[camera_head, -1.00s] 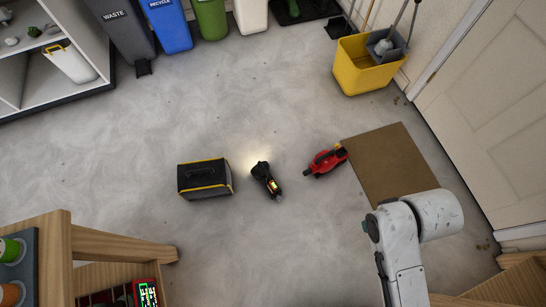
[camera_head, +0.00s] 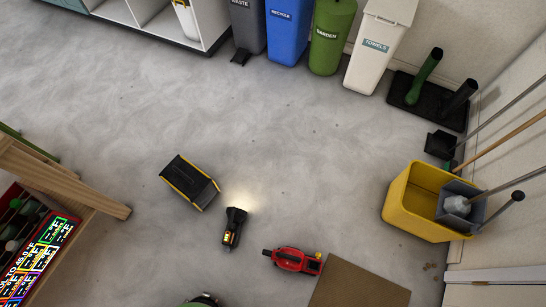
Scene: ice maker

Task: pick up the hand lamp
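The hand lamp (camera_head: 233,228) is a black torch with a small yellow patch. It lies on the grey concrete floor in the lower middle of the head view. Its lit head points up the picture and throws a warm glow on the floor. Nothing covers it. My gripper is not in view, and I see nothing holding the lamp.
A brown mat (camera_head: 358,287) and yellow mop bucket (camera_head: 425,202) stand further right. A wooden bench (camera_head: 65,180) is at left. Floor above the lamp is clear.

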